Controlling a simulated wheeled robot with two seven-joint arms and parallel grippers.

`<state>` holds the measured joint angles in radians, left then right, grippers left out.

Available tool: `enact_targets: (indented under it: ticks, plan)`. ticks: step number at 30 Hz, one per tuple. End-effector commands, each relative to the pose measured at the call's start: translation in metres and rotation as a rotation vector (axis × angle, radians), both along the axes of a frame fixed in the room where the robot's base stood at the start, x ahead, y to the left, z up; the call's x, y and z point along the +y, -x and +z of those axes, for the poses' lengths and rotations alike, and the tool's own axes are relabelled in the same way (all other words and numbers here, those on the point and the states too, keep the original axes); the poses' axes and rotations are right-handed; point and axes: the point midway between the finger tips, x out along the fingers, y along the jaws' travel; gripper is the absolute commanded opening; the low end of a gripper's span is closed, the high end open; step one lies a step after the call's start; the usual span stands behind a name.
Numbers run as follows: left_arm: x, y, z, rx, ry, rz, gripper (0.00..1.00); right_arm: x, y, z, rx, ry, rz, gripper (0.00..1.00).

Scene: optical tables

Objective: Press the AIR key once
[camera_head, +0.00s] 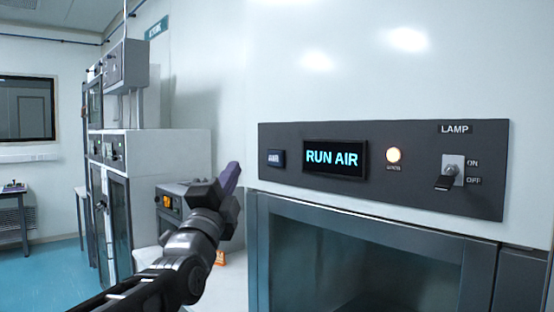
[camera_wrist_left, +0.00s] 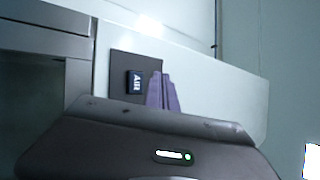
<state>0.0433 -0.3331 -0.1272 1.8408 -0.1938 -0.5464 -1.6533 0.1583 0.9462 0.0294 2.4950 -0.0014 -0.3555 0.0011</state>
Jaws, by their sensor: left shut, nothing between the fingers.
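The AIR key (camera_head: 276,158) is a small dark blue key at the left end of the dark control panel (camera_head: 420,190). It also shows in the left wrist view (camera_wrist_left: 135,82), lettered AIR. The display (camera_head: 335,158) to its right reads RUN AIR in cyan. My left gripper (camera_head: 232,176) is shut and empty, its purple fingers pointing up, to the left of the panel and slightly below the key. In the left wrist view the purple fingertips (camera_wrist_left: 162,90) appear just right of the key. They look apart from it. My right gripper is not in view.
A lit round lamp (camera_head: 393,155) and a LAMP toggle switch (camera_head: 449,173) are on the panel's right. A glass-fronted chamber (camera_head: 360,262) lies below. Grey cabinets (camera_head: 118,190) and a smaller instrument (camera_head: 172,205) stand at left. Blue floor is open at far left.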

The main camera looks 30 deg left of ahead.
Motion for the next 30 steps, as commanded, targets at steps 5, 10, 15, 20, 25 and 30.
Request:
enact_targets:
  ticks: [5, 10, 15, 20, 25, 30]
  plan:
    - [0.005, 0.014, 0.016, -0.026, -0.029, 0.028, 0.00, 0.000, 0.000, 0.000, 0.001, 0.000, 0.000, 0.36]
    - [0.005, 0.013, 0.016, -0.025, -0.029, 0.028, 0.00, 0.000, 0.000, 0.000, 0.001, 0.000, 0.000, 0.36]
    - [0.005, 0.012, 0.016, -0.024, -0.029, 0.027, 0.00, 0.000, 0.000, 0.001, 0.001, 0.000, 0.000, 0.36]
    - [0.003, 0.005, 0.017, -0.024, -0.028, 0.025, 0.00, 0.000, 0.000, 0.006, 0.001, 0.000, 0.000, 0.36]
    - [-0.002, -0.010, 0.018, -0.023, -0.027, 0.024, 0.00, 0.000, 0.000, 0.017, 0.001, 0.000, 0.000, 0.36]
    - [-0.009, -0.032, 0.018, -0.020, -0.027, 0.023, 0.00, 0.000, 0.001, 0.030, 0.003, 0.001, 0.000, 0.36]
